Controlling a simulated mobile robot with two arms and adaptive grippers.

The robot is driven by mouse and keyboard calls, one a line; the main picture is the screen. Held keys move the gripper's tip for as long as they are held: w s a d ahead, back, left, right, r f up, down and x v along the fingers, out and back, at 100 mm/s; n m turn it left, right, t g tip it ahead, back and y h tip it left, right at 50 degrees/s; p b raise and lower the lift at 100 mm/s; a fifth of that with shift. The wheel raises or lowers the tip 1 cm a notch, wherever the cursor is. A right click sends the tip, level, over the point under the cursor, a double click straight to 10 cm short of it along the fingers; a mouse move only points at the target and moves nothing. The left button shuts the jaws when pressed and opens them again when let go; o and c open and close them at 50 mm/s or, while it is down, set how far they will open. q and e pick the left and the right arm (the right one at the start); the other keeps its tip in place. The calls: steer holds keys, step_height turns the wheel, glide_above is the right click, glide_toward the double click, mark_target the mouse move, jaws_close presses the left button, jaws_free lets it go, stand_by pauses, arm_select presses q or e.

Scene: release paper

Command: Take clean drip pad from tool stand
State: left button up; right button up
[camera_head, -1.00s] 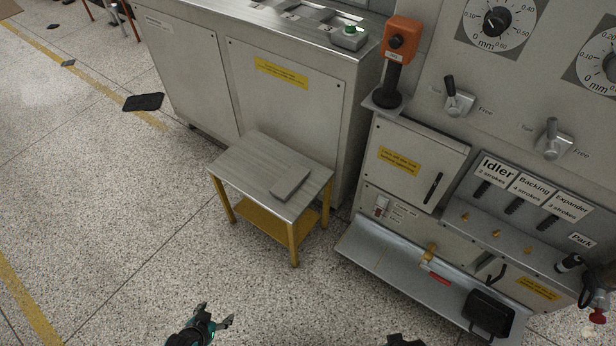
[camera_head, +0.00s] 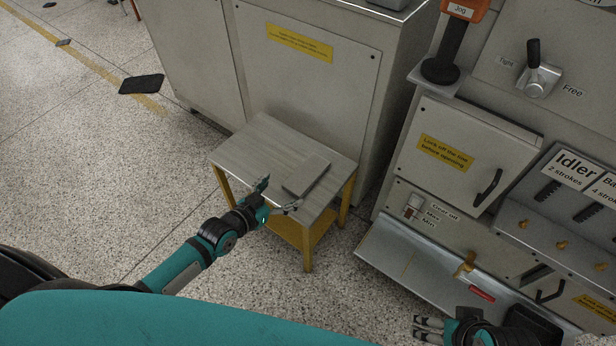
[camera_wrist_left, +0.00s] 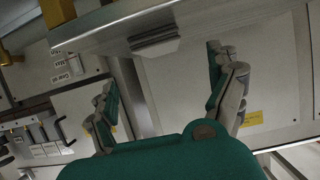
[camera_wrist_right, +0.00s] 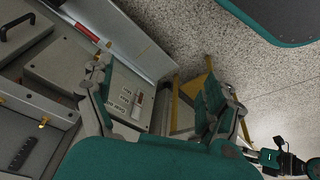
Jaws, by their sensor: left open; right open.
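A thin grey rectangular pad (camera_head: 306,177) lies flat on the right part of the tool stand's top (camera_head: 262,140). The stand is a small table with yellow legs. In the left wrist view the pad (camera_wrist_left: 155,40) shows between my fingers, its edge looking layered. My left gripper (camera_head: 282,193) is open and empty at the stand's near edge, just short of the pad; I cannot tell its exact height. My right gripper (camera_head: 420,328) is open and empty at the bottom right, away from the stand. It also shows in the right wrist view (camera_wrist_right: 155,78).
A large grey cabinet (camera_head: 300,85) stands right behind the stand. A machine panel with a closed door (camera_head: 462,135) and a low metal ledge (camera_head: 400,262) fills the right side. A black box (camera_head: 540,325) is near my right gripper. Dark pads (camera_head: 141,84) lie on open floor at left.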

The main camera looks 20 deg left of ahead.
mark_target(305, 175)
arm_select(q)
steer(key=b+x, duration=0.1)
steer(key=x, duration=0.3)
steer(key=shift+w+f, duration=0.1)
steer(key=shift+f, duration=0.1)
steer(key=shift+x, duration=0.85)
steer(key=shift+w+b, duration=0.2)
steer(key=shift+b, duration=0.15)
steer(key=x, duration=0.1)
steer(key=b+x, duration=0.1)
steer(key=x, duration=0.1)
steer(key=b+x, duration=0.1)
steer(key=shift+w+d+r, duration=0.1)
steer(key=shift+w+d, duration=0.15)
steer(key=shift+w, duration=0.15)
arm_select(e)
steer(key=w+a+r+t+y, duration=0.1)
steer(key=w+a+r+t, duration=0.1)
steer(key=w, duration=0.4)
steer(key=w+a+r+t+y, duration=0.1)
steer(key=w+a+r+t, duration=0.1)
steer(key=w+r+t, duration=0.2)
steer(key=w+t, duration=0.2)
steer(key=w, duration=0.1)
steer(key=shift+w+a+t, duration=0.2)
steer(key=shift+a+t, duration=0.1)
steer(key=shift+a, duration=0.05)
